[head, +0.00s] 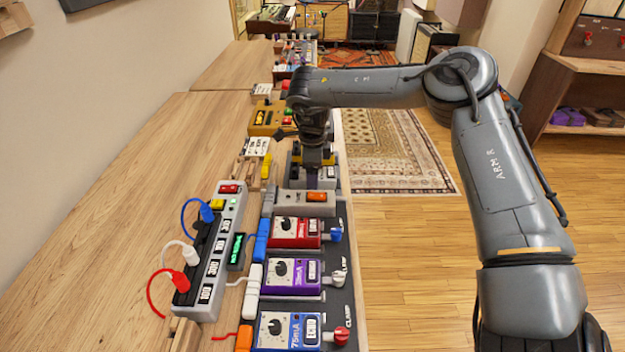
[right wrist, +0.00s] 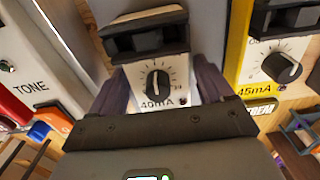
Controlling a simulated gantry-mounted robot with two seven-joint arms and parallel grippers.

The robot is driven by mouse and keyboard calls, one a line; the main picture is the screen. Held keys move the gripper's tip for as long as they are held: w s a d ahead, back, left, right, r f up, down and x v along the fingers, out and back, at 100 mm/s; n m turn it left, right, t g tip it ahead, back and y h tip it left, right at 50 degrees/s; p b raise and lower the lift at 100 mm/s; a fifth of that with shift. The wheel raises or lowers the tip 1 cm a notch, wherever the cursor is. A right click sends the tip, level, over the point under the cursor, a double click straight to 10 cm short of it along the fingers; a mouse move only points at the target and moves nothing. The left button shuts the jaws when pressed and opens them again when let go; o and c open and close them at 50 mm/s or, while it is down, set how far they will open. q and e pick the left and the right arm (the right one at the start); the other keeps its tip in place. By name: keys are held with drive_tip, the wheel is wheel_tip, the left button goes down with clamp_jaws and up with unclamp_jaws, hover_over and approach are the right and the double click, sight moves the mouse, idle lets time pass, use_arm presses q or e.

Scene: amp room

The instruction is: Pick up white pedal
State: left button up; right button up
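A white pedal with a black knob and a "40mA" label (right wrist: 158,84) lies between the two dark fingers of my right gripper (right wrist: 162,92) in the right wrist view. One finger is along each side of it, and no clear gap shows; whether they press on it I cannot tell. In the head view my right gripper (head: 312,164) points down over a pale grey-white pedal (head: 325,178) in the row along the table's right edge, partly hiding it. My left gripper is not in view.
A yellow pedal (right wrist: 277,66) and a white "TONE" pedal (right wrist: 35,65) flank it closely. Nearer in the head view are red (head: 295,232), purple (head: 291,276) and blue (head: 289,330) pedals and a power strip (head: 228,235). The table's left side is clear.

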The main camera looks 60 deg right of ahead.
drive_tip(key=c, duration=1.1)
drive_tip(key=shift+o, duration=0.2)
